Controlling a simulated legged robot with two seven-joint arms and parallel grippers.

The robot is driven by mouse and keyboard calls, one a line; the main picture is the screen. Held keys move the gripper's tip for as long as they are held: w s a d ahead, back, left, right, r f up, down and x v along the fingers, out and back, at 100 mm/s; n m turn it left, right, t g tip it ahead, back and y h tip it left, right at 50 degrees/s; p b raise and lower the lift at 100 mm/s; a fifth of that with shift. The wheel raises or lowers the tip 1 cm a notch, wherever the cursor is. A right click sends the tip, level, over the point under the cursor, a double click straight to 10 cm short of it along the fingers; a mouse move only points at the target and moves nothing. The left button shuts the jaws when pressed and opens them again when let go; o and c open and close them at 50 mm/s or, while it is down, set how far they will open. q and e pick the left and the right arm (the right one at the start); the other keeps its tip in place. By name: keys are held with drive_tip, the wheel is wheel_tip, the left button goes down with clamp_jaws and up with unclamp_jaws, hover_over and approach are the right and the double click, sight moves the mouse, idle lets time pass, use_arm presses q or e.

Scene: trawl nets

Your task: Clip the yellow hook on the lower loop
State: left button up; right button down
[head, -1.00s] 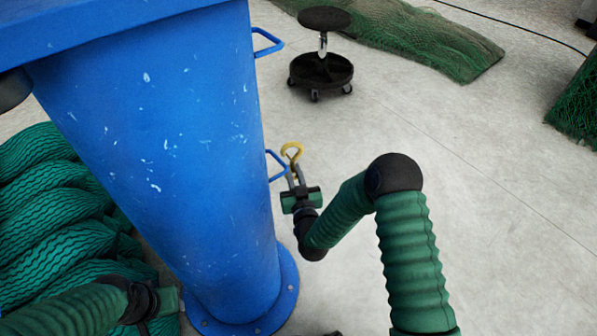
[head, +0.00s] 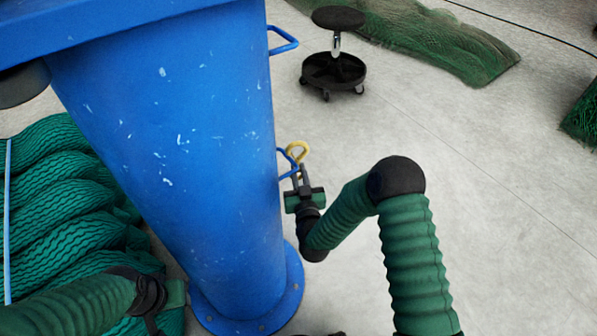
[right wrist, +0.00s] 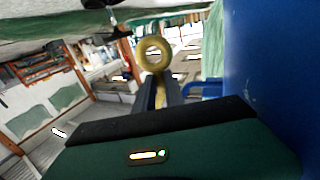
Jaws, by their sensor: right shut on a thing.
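The yellow hook (head: 299,150) is held upright in my right gripper (head: 300,172), beside the blue column. In the right wrist view its round yellow eye (right wrist: 153,54) stands above the two dark fingers (right wrist: 158,92). The lower loop (head: 285,165), a blue bar handle on the column's right side, is just left of the hook and gripper, overlapping them in the head view. In the right wrist view the loop (right wrist: 203,87) is right of the fingers. I cannot tell whether hook and loop touch. My left gripper (head: 174,294) is low at the left, its fingers unclear.
The blue column (head: 190,150) fills the left middle, with an upper loop (head: 284,40) and a round base flange (head: 290,290). Green net rolls (head: 60,200) lie left of it. A black stool (head: 335,70) stands behind.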

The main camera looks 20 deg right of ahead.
drive_tip(key=shift+a, duration=0.25)
idle(0.4)
drive_tip(key=shift+a+f, duration=0.15)
drive_tip(key=shift+a, duration=0.3)
drive_tip(key=shift+a+f, duration=0.1)
drive_tip(key=shift+a, duration=0.05)
idle(0.3)
